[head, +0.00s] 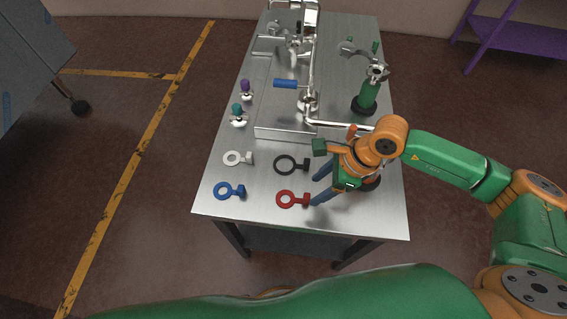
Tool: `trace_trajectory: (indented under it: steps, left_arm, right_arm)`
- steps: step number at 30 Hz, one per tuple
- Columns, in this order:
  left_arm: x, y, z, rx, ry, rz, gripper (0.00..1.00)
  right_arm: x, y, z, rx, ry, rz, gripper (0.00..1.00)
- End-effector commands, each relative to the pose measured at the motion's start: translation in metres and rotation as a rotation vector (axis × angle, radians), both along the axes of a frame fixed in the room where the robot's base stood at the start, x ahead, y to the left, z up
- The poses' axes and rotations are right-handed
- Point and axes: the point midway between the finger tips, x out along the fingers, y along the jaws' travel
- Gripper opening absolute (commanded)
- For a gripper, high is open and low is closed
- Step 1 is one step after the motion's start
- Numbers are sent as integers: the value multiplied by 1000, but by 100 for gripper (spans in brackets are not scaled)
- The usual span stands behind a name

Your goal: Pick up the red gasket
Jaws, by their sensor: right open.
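The red gasket (288,199) is a flat ring with a small tab, lying on the metal table near its front edge. Its tab points right. My right gripper (315,190) is open, with its two dark blue fingers pointing left. The fingers are just right of the red gasket, one near its tab and one a little behind. I cannot tell whether a finger touches the tab or how high the fingers are. My left gripper is not in view.
A black gasket (288,164), a white gasket (236,158) and a blue gasket (228,190) lie close by on the table (262,222). Metal pipework with a blue handle (286,84) stands behind. A green-bodied device (366,98) stands at the right back.

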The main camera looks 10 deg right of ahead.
Motion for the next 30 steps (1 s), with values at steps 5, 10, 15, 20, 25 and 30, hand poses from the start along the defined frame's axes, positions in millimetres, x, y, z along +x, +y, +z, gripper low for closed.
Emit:
trace_trajectory:
  steps: [5,10,15,20,25,30]
  left_arm:
    - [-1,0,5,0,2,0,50]
    - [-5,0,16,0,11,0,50]
    - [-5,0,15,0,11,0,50]
    - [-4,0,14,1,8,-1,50]
    - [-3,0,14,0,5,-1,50]
    - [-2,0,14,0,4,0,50]
  right_arm:
    - [2,2,-12,-20,-8,12,62]
    - [8,15,-40,-18,-6,10,62]
    - [11,24,-64,-17,-8,10,62]
    - [11,24,-65,-17,-9,10,62]
    - [11,24,-65,-17,-9,9,27]
    - [11,23,-65,-17,-9,9,0]
